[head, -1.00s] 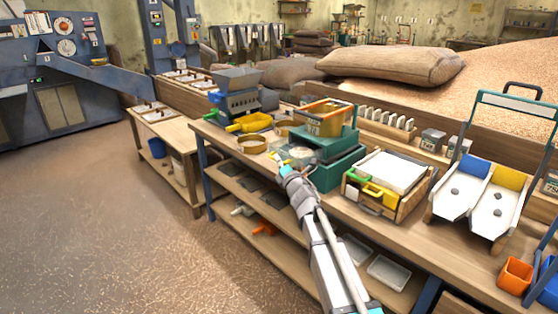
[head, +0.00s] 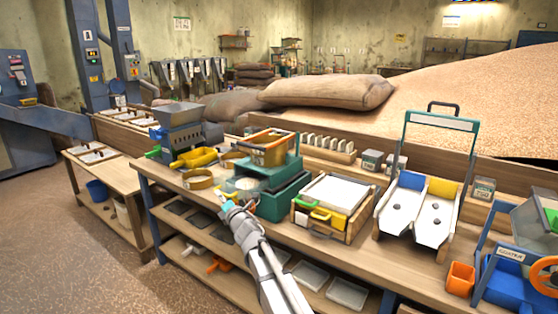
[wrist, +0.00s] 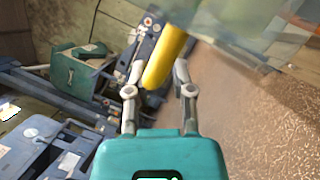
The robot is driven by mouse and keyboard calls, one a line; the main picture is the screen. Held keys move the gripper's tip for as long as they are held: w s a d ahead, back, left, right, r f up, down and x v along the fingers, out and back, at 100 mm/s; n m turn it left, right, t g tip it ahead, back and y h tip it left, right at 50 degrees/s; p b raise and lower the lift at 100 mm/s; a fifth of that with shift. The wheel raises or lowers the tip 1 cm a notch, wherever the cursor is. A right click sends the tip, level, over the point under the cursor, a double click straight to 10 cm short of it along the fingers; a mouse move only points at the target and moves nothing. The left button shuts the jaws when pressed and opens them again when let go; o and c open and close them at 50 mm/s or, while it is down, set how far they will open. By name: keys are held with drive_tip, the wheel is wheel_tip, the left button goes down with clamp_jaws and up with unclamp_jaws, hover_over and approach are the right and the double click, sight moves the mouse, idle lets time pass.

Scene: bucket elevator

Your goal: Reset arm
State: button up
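My gripper (head: 226,204) is at the front edge of the workbench, in front of the teal device (head: 282,198). In the wrist view its two grey fingers (wrist: 159,72) stand apart. A yellow handle-like bar (wrist: 170,48) shows between them, with a gap visible beside the right finger. I cannot tell whether the left finger touches it. A clear, see-through piece (wrist: 235,25) shows beyond the bar at the top. My gripper hides part of the bench edge in the head view.
The workbench carries a hopper device (head: 179,128), a wooden box with a white top (head: 333,194), a two-lane chute (head: 415,205) and an orange cup (head: 460,278). Trays lie on the lower shelf. The floor (head: 90,255) at left is open.

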drive_tip(key=s+a+f+m+h+b, duration=0.2)
drive_tip(key=s+a+f+m+b, duration=0.1)
drive_tip(key=a+f+m, duration=0.25)
drive_tip(key=d+f+m+g+h+p, duration=0.1)
drive_tip(key=d+f+m+h, duration=0.3)
drive_tip(key=d, duration=0.4)
drive_tip(key=d+f+m+h, duration=0.2)
drive_tip(key=d+m+h, duration=0.25)
drive_tip(key=d, duration=0.45)
drive_tip(key=s+d+f+m+g+h+p, duration=0.1)
drive_tip(key=s+d+f+m+g, duration=0.2)
drive_tip(key=s+d+m, duration=0.4)
drive_tip(key=s+d+f+m+g+h, duration=0.15)
drive_tip(key=s+d+f+g, duration=0.25)
drive_tip(key=d, duration=0.6)
drive_tip(key=s+d+f+m+g+h+p, duration=0.1)
drive_tip(key=s+d+f+m+g, duration=0.2)
drive_tip(key=s+d+m, duration=0.4)
drive_tip(key=s+d+r+m+g+y+p, duration=0.15)
drive_tip(key=s+d+g, duration=0.25)
drive_tip(key=s+d, duration=0.4)
wheel_tip(320, 180, up, 17)
drive_tip(key=p, duration=1.8)
drive_tip(key=shift+s+a, duration=0.25)
drive_tip(key=shift+s, duration=0.15)
drive_tip(key=shift+d+h, duration=0.1)
drive_tip(key=shift+h, duration=0.15)
